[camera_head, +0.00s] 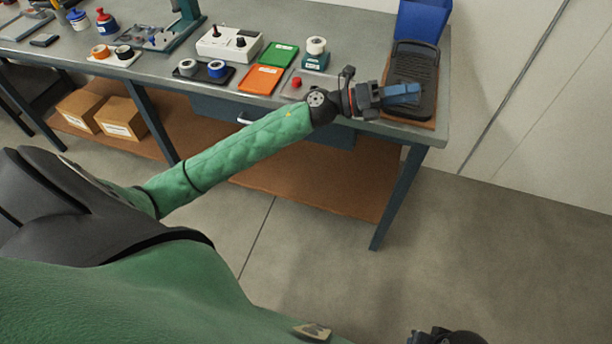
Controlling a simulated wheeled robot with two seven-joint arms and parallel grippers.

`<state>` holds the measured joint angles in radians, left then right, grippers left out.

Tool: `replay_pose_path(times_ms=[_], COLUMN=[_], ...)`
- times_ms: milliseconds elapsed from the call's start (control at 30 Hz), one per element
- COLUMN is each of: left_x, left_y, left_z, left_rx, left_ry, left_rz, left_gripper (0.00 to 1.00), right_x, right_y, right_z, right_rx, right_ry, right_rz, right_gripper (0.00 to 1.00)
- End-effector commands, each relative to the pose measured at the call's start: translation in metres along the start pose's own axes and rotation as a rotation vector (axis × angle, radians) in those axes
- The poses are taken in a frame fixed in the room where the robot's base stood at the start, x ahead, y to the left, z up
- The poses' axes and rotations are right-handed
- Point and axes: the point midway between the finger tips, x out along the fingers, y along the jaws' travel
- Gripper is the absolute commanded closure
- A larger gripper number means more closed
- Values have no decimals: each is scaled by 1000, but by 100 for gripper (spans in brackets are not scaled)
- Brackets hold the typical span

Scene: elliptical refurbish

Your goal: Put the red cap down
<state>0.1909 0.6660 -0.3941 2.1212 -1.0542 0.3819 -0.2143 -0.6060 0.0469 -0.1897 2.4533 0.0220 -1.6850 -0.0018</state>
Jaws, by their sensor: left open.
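A small red cap (296,82) sits on a pale grey square pad (304,92) near the front edge of the workbench. My left gripper (408,93) is to the right of the cap, apart from it, over the front part of a black ridged device (414,62). The left gripper is open, and I see nothing held between its blue fingers.
Orange (261,80) and green (279,54) trays lie left of the pad. A teal block with a white spool (316,46) stands behind it. A blue bin (422,20) is at the back right. The bench (345,65) has a small bare patch beside the spool.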

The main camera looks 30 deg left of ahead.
Motion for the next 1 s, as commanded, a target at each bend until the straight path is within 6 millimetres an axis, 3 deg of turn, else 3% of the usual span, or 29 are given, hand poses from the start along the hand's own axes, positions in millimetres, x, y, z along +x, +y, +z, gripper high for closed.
replay_pose_path(times_ms=[233,367,467,567,767,867,1000], left_x=[-28,-59,-88,-119,-183,-212,-246], left_y=[19,45,69,93,124,127,114], left_z=[-4,-17,-37,-69,-162,-219,-300], left_rx=[-439,-679,-864,-1049,-1407,-1577,-1789], left_ry=[-483,-727,-909,-1082,-1397,-1533,-1686], left_rz=[4,61,130,220,466,621,866], left_gripper=[54,54,54,54,54,54,54], right_x=[0,0,0,0,0,0,0], right_y=[0,1,1,1,0,0,0], right_z=[-1,-1,-1,0,0,1,1], right_rx=[-1,-1,-2,-1,-1,-1,0], right_ry=[1,1,1,1,0,-1,-1], right_rz=[1,1,1,1,1,1,0], right_gripper=[64,64,64,64,64,64,64])
